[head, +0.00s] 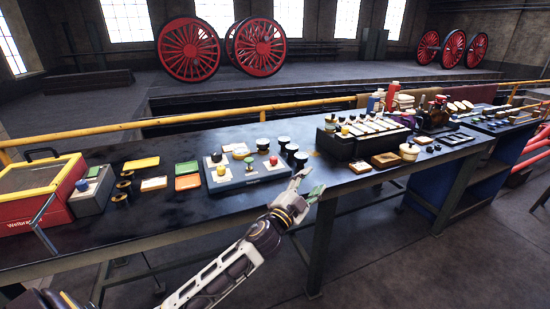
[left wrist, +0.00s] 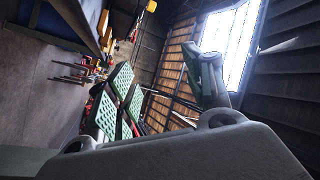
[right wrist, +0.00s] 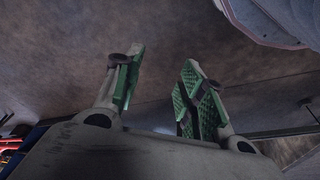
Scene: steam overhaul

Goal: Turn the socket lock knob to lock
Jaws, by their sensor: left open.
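A blue-grey control box (head: 243,173) with several small coloured knobs sits on the dark bench. I cannot tell which knob is the socket lock knob. My left gripper (head: 303,188) is open and empty near the bench's front edge, right of the control box and apart from its knobs. Its spread fingers also show in the left wrist view (left wrist: 168,80). My right gripper shows only in the right wrist view (right wrist: 160,78), open and empty, with the floor behind it.
A red case (head: 40,195) with a yellow-edged lid stands at the far left. Black cups (head: 283,143) stand close behind my left gripper. A black stepped rack (head: 345,145) and a white pot (head: 409,152) lie to the right. A yellow rail (head: 200,116) runs behind the bench.

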